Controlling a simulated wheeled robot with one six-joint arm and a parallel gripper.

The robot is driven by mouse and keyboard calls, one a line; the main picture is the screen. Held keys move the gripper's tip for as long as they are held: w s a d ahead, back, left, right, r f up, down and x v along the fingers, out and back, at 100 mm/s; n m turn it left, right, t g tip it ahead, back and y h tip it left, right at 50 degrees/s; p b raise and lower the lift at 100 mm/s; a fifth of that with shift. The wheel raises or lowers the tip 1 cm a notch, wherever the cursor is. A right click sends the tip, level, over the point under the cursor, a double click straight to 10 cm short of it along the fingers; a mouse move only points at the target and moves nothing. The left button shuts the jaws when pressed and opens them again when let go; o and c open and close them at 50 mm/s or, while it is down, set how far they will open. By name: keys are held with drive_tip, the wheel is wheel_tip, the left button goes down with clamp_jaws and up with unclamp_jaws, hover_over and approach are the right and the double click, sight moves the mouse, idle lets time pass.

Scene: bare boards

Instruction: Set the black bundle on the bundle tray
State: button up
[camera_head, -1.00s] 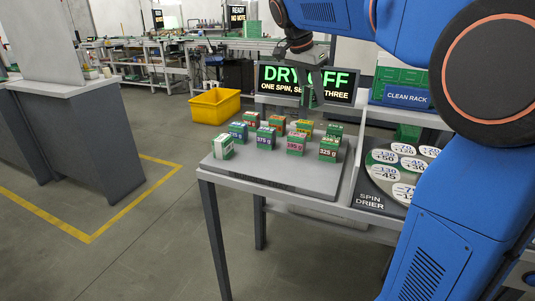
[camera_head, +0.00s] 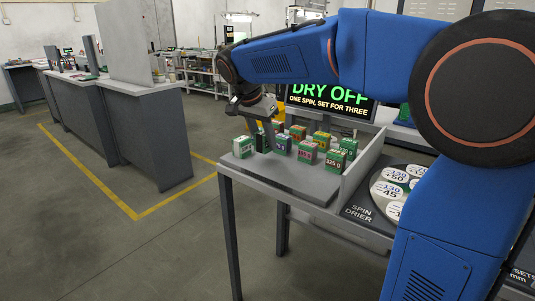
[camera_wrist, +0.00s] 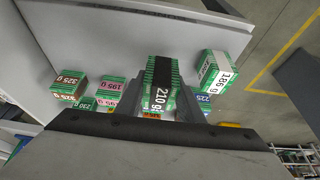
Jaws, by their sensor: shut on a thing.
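The black bundle, a green block with a black band marked 210 g, is between my fingers in the wrist view (camera_wrist: 158,92). My gripper (camera_head: 266,128) is shut on it. I cannot tell whether the bundle touches the slab.
Several other bundles stand on the slab, including a 325 g one (camera_head: 335,160) and a red-labelled one (camera_head: 307,153). A spin drier (camera_head: 375,212) with white discs stands to the right behind a divider. The slab's front is clear.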

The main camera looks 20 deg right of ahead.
sight(265, 152)
drive_tip(key=shift+d+f, duration=0.1)
drive_tip(key=shift+f, duration=2.2)
drive_tip(key=shift+f, duration=0.1)
drive_tip(key=o, duration=1.2)
drive_tip(key=shift+o, duration=0.2)
drive_tip(key=v, duration=1.2)
drive_tip(key=shift+r, duration=0.2)
